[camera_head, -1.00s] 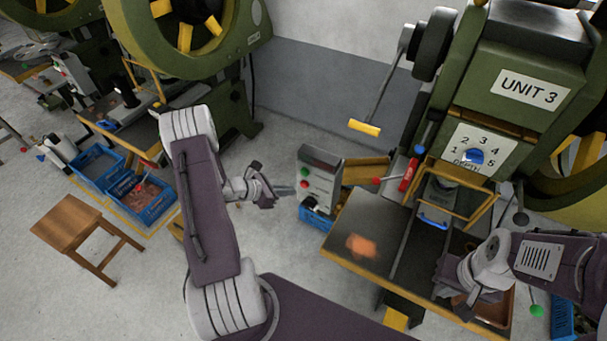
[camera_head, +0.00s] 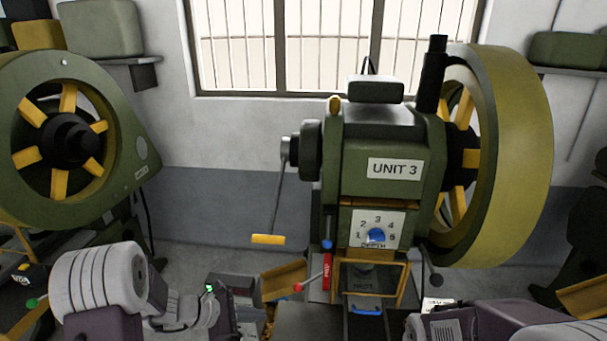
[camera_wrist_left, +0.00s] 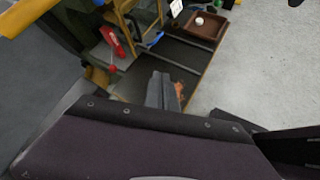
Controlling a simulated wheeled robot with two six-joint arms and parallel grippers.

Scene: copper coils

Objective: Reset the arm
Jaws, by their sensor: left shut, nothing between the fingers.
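My left arm comes in at the lower left of the head view, folded low. Its gripper (camera_head: 228,312) is near the bottom edge, left of the press table, with its fingertips hard to make out. In the left wrist view the gripper (camera_wrist_left: 163,90) is shut and empty, its fingers in front of the dark press table (camera_wrist_left: 185,55). A copper-coloured piece (camera_wrist_left: 180,90) shows just beside the fingers; contact cannot be told. My right arm shows at the lower right of the head view; its fingers are cut off by the bottom edge.
The green UNIT 3 press (camera_head: 385,150) stands ahead, with its yellow-handled crank (camera_head: 268,239) and red lever (camera_head: 326,272). Another green press (camera_head: 70,150) is at left. A brown tray (camera_wrist_left: 204,28) holds a white ball. Floor right of the table is clear in the wrist view.

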